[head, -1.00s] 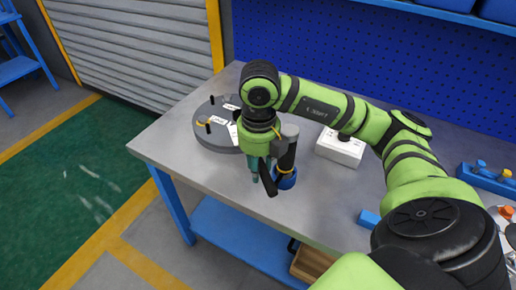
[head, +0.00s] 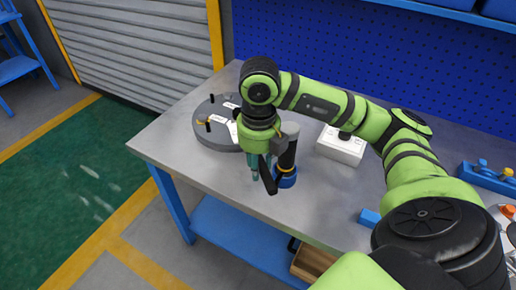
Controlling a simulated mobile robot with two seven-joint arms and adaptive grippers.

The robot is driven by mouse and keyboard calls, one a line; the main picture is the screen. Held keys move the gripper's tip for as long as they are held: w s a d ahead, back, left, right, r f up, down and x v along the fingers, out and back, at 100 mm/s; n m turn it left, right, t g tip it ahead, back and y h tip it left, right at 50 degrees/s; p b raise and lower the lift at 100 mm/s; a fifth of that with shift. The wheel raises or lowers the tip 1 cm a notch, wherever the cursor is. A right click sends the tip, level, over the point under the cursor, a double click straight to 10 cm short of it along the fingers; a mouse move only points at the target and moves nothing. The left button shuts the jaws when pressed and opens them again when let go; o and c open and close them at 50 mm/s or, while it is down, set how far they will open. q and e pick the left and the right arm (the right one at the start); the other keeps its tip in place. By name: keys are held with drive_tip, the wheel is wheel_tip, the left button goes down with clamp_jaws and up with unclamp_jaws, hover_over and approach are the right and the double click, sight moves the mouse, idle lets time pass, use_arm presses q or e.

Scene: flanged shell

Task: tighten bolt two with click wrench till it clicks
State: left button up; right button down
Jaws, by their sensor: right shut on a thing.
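The flanged shell (head: 207,138) is a round grey body on the left of the bench. Dark upright pins, a yellow piece and white labels show on its top; my right arm hides its right side. I cannot tell which bolt is bolt two. My right gripper (head: 262,178) points down just in front of the shell, with teal and black parts showing. It is shut on a dark, upright tool, seemingly the click wrench (head: 286,163), with a yellow ring and blue lower end. The exact grip is hidden. My left gripper is out of view.
A blue rack (head: 487,178) with coloured pieces is at the right. A small blue block (head: 368,218) lies near the front edge. The bench's left front corner is clear.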

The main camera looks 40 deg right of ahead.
drive_tip(key=shift+f+b, duration=1.2)
drive_tip(key=shift+f, duration=0.05)
drive_tip(key=shift+w+a, duration=0.1)
drive_tip(key=shift+a, duration=0.05)
drive_tip(key=w+a+m+p, duration=0.3)
drive_tip(key=w+a+m, duration=0.5)
drive_tip(key=a, duration=0.1)
drive_tip(key=shift+w+f, duration=0.15)
drive_tip(key=shift+w, duration=0.25)
idle(1.9)
drive_tip(key=shift+s, duration=0.25)
drive_tip(key=shift+s+d+n, duration=0.35)
drive_tip(key=shift+s+n, duration=0.15)
drive_tip(key=shift+s, duration=0.15)
